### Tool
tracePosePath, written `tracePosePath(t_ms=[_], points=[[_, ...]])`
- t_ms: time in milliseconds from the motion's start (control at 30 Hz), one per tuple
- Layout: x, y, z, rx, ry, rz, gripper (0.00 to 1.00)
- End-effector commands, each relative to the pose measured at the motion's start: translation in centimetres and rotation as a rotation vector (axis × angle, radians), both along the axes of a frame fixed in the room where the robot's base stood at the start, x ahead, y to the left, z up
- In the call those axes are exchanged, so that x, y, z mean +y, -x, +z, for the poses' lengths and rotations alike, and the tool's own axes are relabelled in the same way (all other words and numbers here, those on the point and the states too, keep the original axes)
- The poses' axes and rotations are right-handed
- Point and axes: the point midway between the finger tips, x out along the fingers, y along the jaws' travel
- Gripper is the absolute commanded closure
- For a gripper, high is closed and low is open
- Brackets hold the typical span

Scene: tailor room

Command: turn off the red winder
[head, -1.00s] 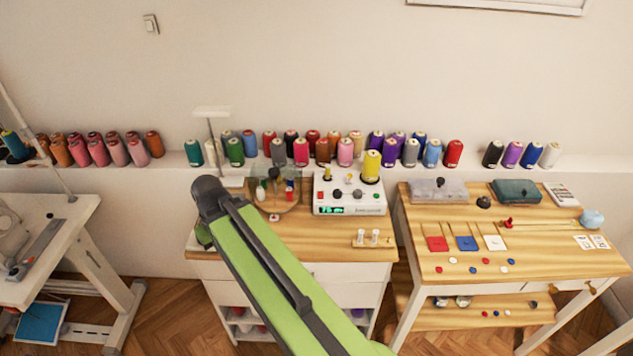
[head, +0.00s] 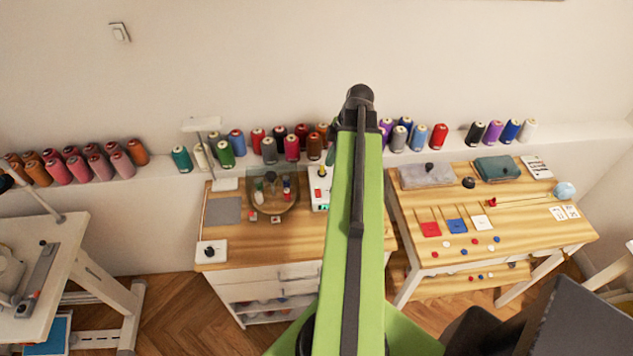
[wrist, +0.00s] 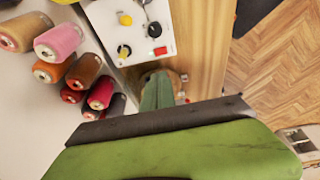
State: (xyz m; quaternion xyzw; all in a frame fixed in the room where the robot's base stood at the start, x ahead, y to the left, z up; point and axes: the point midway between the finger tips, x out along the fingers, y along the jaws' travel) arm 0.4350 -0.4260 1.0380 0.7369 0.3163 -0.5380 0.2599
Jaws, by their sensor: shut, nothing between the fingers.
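A white control box (head: 318,198) stands on the wooden desk, mostly hidden behind my arm in the head view. In the wrist view this white box (wrist: 140,38) shows a yellow knob (wrist: 125,18), black knobs (wrist: 153,30) and a red button or switch (wrist: 160,50). I cannot tell which control belongs to the red winder. My gripper (wrist: 160,76) shows its narrow green-grey fingers close together and empty, just beside the box's edge. No contact with a control shows. In the head view the gripper is hidden behind my raised arm.
Thread cones (head: 292,147) line the ledge behind the desk; several (wrist: 58,40) show left of the box in the wrist view. A clear dome (head: 275,190) stands left of the box. A lamp (head: 222,182) stands farther left. A second table (head: 520,235) holds sewing items.

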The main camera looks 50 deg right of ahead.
Motion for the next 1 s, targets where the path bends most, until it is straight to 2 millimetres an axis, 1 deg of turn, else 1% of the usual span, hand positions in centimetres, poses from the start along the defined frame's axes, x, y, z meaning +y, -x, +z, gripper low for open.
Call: tracePosePath(t_ms=[133, 267, 367, 733, 800, 900, 1000], points=[[0.4, -0.3, -0.4, 0.001, 0.000, 0.005, 1.00], [0.8, -0.7, -1.8, 0.001, 0.000, 0.009, 1.00], [1.2, -1.1, -3.4, 0.001, 0.000, 0.011, 1.00], [2.7, -2.8, -11.0, 0.001, 0.000, 0.013, 1.00], [2.5, -3.0, -12.2, 0.001, 0.000, 0.012, 1.00], [2.4, -3.1, -13.4, 0.001, 0.000, 0.012, 1.00], [2.3, -3.2, -13.8, 0.001, 0.000, 0.013, 1.00]])
